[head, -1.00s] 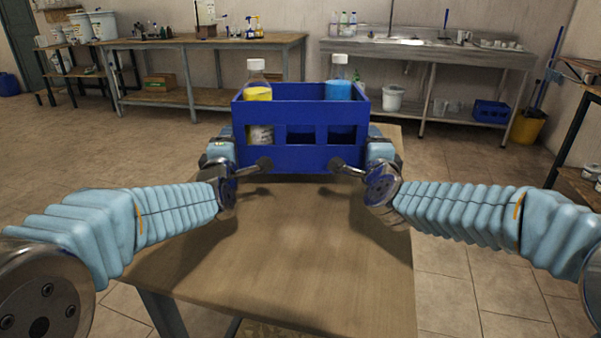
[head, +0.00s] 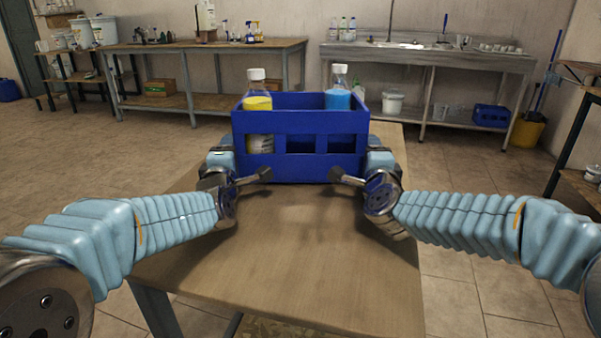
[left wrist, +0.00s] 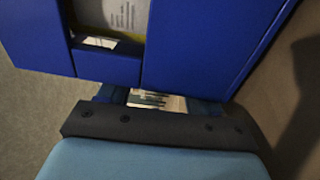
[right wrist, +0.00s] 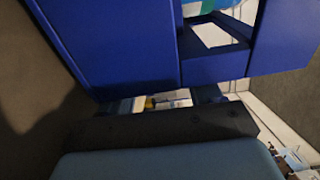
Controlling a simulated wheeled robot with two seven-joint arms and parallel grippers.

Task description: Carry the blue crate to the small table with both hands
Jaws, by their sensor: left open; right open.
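The blue crate (head: 310,120) stands upright on the wooden-topped table (head: 290,250) in front of me and appears to rest on it. It holds a bottle with yellow contents (head: 257,102) at left and one with blue contents (head: 338,98) at right, both white-capped. My left gripper (head: 226,170) is open at the crate's left side, and my right gripper (head: 377,172) is open at its right side. Crate walls fill the upper part of the left wrist view (left wrist: 200,45) and the right wrist view (right wrist: 125,45). The fingertips are largely hidden, so contact is unclear.
The tabletop nearer me is clear. Behind stand a long workbench (head: 230,44) with bottles and a metal sink counter (head: 440,58). A yellow bucket (head: 525,132) stands on the floor at right, near a shelf unit. The tiled floor left of the table is open.

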